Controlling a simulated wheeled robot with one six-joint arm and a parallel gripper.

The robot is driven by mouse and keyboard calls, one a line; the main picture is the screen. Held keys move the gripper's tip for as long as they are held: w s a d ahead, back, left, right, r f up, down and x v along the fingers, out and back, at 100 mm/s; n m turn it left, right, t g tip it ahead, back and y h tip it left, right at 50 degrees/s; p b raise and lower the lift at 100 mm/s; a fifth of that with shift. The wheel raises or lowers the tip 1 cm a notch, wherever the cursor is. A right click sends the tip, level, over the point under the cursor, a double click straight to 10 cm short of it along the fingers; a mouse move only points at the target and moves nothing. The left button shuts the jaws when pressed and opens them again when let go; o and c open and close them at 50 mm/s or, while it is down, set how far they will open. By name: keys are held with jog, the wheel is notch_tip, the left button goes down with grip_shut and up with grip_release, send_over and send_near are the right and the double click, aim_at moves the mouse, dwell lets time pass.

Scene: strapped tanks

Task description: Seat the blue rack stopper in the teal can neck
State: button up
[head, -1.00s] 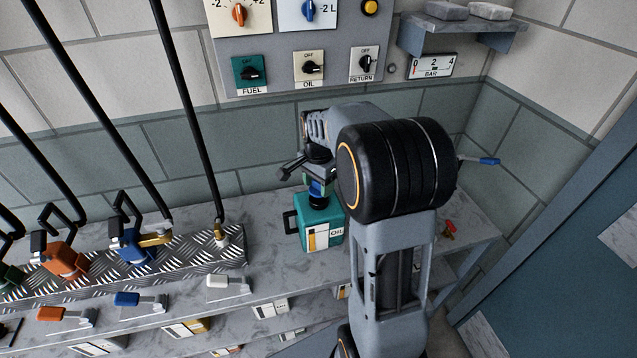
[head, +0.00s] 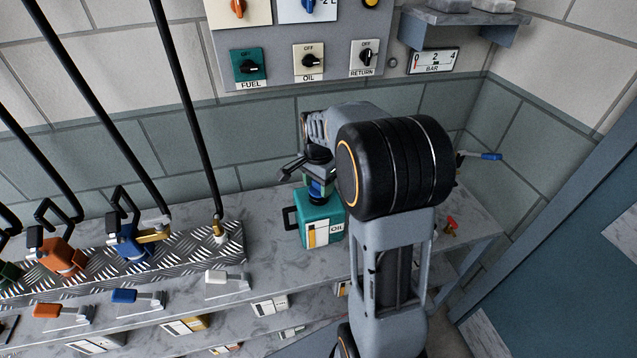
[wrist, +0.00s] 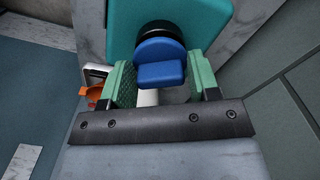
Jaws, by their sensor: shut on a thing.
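The teal can (head: 322,218) stands upright on the marble-look counter, with an OIL label on its front. My gripper (head: 316,182) is directly above the can's top in the head view. In the wrist view, my gripper (wrist: 162,82) has its green fingers on either side of the blue rack stopper (wrist: 160,66) and is shut on it. The can's black neck ring (wrist: 162,30) shows right behind the stopper. The stopper is over the neck and appears to meet it. Its lower end is hidden, so I cannot tell how deep it sits.
A red-handled valve (head: 452,224) is at right.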

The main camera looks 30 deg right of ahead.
jog(key=shift+f, duration=0.35)
jog(key=o, duration=1)
jog(key=shift+r, duration=0.1)
notch_tip(320, 180, up, 14)
jog(key=shift+f, duration=0.2)
